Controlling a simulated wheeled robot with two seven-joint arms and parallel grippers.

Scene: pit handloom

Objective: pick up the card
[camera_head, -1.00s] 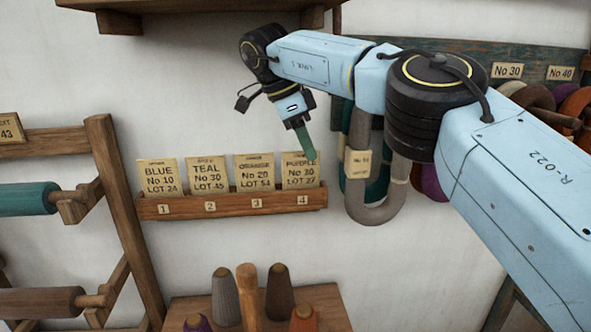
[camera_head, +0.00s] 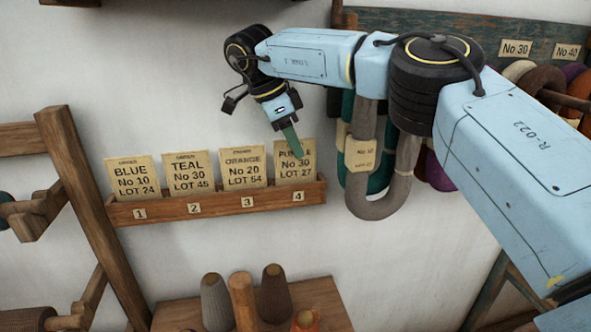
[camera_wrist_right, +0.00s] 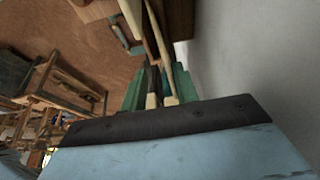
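Four cream cards stand upright in a wooden rack (camera_head: 215,206): the blue card (camera_head: 133,178) at 1, the teal card (camera_head: 188,172) at 2, the orange card (camera_head: 243,167) at 3 and the purple card (camera_head: 293,172) at 4. My right gripper (camera_head: 293,147) points down at the purple card, its green fingers overlapping the card's upper part. The purple card still sits in the rack. In the right wrist view, the green fingers (camera_wrist_right: 162,92) are beside thin cream edges, seen nearly end-on. Whether they are closed on the card is unclear. My left gripper is out of view.
Grey and teal yarn hanks (camera_head: 385,190) hang close to the right of the rack. A wooden frame (camera_head: 85,200) stands to the left. Below, a wooden stand (camera_head: 310,298) holds several cones. Bare wall lies between rack and stand.

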